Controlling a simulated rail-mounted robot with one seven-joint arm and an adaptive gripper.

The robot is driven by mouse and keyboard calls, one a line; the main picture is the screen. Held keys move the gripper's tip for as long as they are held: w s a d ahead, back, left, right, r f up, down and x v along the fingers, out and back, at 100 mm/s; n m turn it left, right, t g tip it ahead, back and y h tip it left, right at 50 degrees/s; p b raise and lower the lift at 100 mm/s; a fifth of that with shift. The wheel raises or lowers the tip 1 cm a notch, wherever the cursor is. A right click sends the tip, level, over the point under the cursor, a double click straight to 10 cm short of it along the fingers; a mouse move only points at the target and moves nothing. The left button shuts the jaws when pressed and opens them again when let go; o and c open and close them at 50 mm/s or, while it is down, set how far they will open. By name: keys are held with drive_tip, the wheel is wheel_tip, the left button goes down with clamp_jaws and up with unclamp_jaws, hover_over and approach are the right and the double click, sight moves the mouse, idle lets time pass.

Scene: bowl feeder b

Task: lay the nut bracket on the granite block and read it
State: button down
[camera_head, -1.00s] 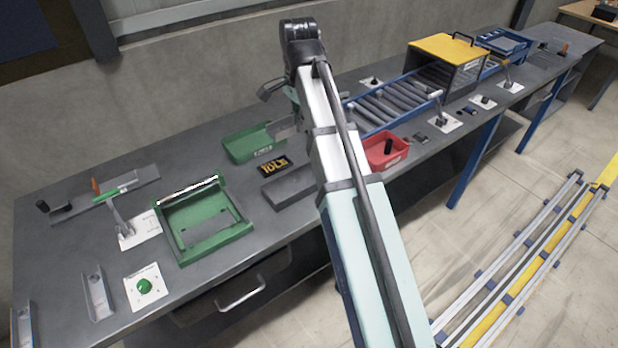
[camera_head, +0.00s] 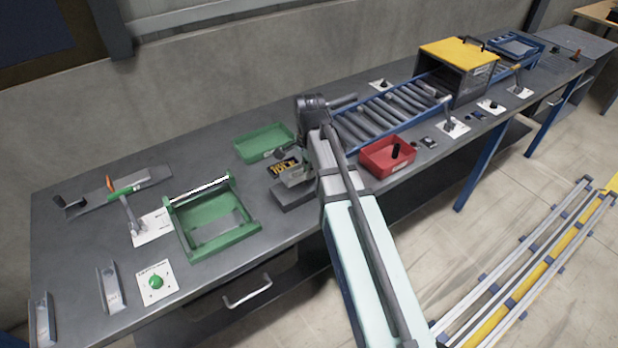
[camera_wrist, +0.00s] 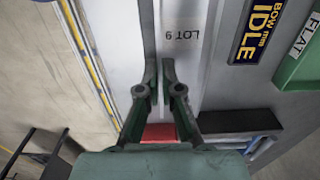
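The nut bracket is a light grey metal channel with "LOT 9" printed on its flat face (camera_wrist: 182,32), large and close in the wrist view. My gripper (camera_wrist: 159,85) has its fingers closed on either side of the bracket's thin upright wall. In the head view the bracket (camera_head: 297,175) shows partly beneath my wrist, over the dark granite block (camera_head: 291,195). Whether the bracket touches the block cannot be told; my arm hides part of both.
A black "IDLE" display (camera_head: 282,167) and a green bin (camera_head: 262,142) lie behind the block. A red bin (camera_head: 388,155) stands to the right, a green tray fixture (camera_head: 212,222) to the left. Two similar channels (camera_head: 110,287) (camera_head: 42,320) stand at the front left.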

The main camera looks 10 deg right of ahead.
drive_tip(key=shift+f+p, duration=0.4)
drive_tip(key=shift+f, duration=1.45)
drive_tip(key=shift+f, duration=0.1)
drive_tip(key=c, duration=1.3)
unclamp_jaws()
wheel_tip(320, 180, up, 12)
drive_tip(key=shift+r+b, duration=0.1)
drive_tip(key=shift+b, duration=1.05)
